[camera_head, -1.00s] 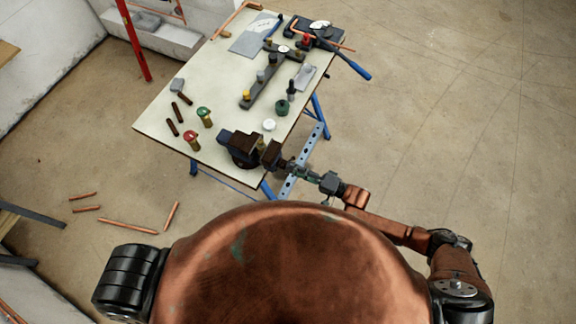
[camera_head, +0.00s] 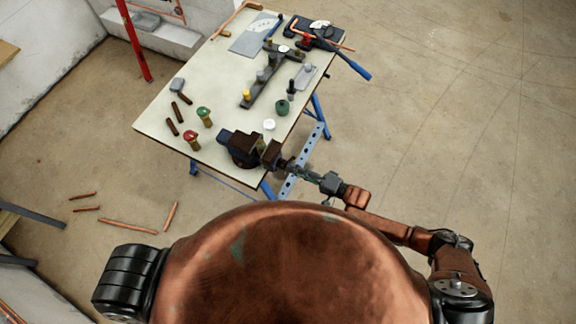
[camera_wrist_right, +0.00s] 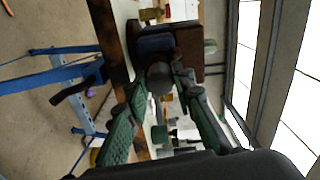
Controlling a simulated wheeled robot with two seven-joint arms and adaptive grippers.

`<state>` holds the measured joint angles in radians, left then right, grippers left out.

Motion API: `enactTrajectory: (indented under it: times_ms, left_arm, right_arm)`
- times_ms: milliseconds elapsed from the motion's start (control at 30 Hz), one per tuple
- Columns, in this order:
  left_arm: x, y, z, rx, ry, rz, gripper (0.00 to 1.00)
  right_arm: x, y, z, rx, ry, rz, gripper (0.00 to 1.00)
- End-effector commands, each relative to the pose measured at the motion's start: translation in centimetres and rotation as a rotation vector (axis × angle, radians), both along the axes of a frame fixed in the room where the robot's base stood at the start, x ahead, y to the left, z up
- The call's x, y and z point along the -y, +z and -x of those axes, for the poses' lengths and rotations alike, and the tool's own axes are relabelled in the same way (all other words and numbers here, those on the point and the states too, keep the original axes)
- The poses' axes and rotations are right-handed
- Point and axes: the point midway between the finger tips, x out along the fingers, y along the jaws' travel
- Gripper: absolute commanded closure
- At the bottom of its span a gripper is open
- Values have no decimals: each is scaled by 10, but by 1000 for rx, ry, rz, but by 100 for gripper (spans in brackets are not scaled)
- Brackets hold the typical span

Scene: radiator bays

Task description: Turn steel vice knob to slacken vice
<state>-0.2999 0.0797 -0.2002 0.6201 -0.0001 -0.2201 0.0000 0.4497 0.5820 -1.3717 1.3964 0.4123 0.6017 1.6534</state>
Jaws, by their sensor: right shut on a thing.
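The vice (camera_head: 241,148) is dark with brown jaws and sits on the near right edge of the workbench. It also shows in the wrist view (camera_wrist_right: 188,52). The steel vice knob (camera_wrist_right: 160,77) is a round grey end facing the wrist camera. My right gripper (camera_wrist_right: 168,82) is shut on the knob, with its green fingers on either side of it. In the head view my right gripper (camera_head: 291,167) reaches the vice's near side from the right. My left gripper does not show in the head view.
The pale workbench (camera_head: 160,115) has blue legs. Red (camera_head: 191,137) and green (camera_head: 204,113) topped valves, a grey manifold bar (camera_head: 265,82) and a blue-handled tool (camera_head: 345,62) lie on it. Copper pipes (camera_head: 128,226) lie on the floor. The floor on the right is clear.

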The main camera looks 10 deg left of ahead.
Motion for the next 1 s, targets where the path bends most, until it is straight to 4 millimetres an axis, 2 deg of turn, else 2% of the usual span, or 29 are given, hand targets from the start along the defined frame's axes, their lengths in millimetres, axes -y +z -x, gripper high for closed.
enactTrajectory:
  times_ms: [467,567,1000]
  left_arm:
    - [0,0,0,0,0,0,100]
    - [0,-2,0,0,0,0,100]
    - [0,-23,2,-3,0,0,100]
  right_arm:
    - [0,1,0,1,0,-1,100]
    - [0,0,0,49,-1,14,100]
    - [0,-2,-1,830,-3,269,100]
